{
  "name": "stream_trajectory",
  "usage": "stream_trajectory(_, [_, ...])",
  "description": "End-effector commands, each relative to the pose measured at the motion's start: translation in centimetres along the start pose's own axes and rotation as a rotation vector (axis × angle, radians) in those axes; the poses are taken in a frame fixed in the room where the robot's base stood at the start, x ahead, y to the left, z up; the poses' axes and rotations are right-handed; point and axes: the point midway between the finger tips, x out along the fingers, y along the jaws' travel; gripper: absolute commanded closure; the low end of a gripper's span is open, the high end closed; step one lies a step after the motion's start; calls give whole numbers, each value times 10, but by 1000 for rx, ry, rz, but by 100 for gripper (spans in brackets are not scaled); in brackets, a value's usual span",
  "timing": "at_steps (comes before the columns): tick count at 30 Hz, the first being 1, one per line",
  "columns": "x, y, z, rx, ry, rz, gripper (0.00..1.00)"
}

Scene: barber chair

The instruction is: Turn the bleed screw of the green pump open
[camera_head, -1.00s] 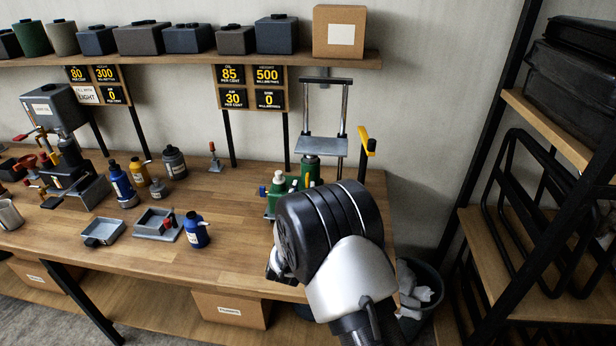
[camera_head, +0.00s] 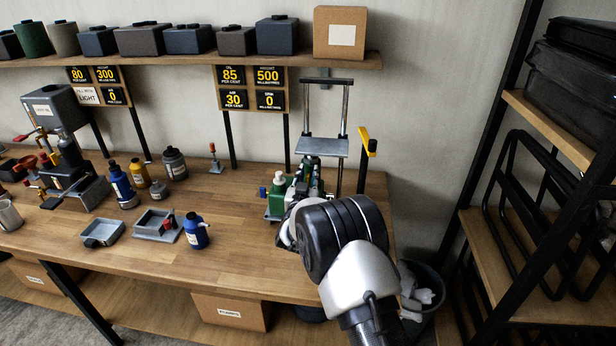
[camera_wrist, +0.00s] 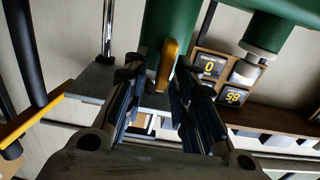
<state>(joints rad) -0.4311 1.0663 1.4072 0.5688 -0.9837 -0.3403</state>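The green pump (camera_head: 275,203) stands at the right end of the bench, partly hidden behind my arm in the head view. In the wrist view its green body (camera_wrist: 172,25) fills the top middle. A flat yellow tab (camera_wrist: 167,64), which looks like the bleed screw, sticks out from that body. My gripper (camera_wrist: 160,77) is open, with one finger on each side of the tab. Gaps show between the tab and the fingers, so I see no grip. In the head view my gripper (camera_head: 311,183) is at the pump, and the screw is hidden there.
A press frame with a grey plate (camera_head: 321,148) stands behind the pump. A yellow handle (camera_head: 366,141) rises at its right, and shows at left in the wrist view (camera_wrist: 32,117). Displays (camera_head: 251,87) read 85, 500, 30 and 0.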

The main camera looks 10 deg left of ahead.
Motion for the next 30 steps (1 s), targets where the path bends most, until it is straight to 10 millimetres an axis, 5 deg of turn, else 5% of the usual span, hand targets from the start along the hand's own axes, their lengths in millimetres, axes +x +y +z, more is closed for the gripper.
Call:
stream_trajectory(10, [0,0,0,0,0,0,100])
stream_trajectory(30, [0,-2,0,-112,1,1,100])
